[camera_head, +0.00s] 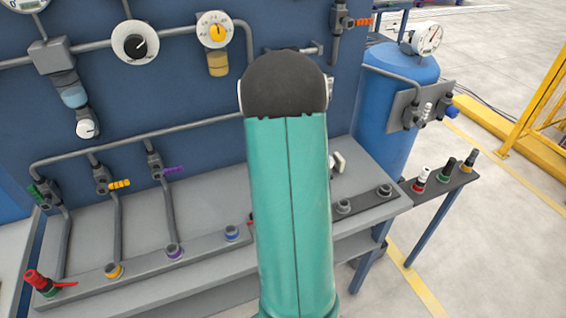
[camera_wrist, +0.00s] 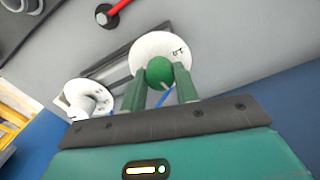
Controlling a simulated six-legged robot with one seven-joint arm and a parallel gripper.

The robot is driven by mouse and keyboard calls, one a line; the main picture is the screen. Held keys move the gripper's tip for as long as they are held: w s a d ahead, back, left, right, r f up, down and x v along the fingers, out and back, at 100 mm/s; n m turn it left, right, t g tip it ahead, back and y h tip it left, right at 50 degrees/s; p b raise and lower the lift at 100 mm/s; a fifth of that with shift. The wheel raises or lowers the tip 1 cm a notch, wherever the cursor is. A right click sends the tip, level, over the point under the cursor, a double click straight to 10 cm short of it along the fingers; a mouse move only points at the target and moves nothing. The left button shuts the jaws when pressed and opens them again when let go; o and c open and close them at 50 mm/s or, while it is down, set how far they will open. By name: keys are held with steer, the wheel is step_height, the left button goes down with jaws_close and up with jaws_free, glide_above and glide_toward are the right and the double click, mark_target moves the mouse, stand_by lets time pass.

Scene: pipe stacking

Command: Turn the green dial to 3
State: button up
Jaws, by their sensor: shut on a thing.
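In the wrist view, the green dial (camera_wrist: 159,72) is a round green knob on a white disc (camera_wrist: 150,46). The knob has a pale pointer line on its lower part. Dark marks show at the disc's right edge, too small to read surely. My gripper (camera_wrist: 160,78) has one green finger on each side of the knob and is shut on it. In the head view, my teal arm stands in front of the panel, and the green dial and the gripper are hidden behind it.
A white dial (camera_wrist: 88,100) sits left of the gripper in the wrist view, and a red handle (camera_wrist: 118,10) is above. In the head view, a black-knobbed dial (camera_head: 130,41) and a yellow-knobbed dial (camera_head: 214,31) are on the blue panel. A blue tank (camera_head: 385,125) stands right of the grey bench (camera_head: 205,270).

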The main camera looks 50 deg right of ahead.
steer(key=shift+m, duration=1)
steer(key=o, duration=1)
steer(key=shift+r, duration=0.15)
step_height(320, 180, up, 14)
steer(key=shift+f, duration=0.2)
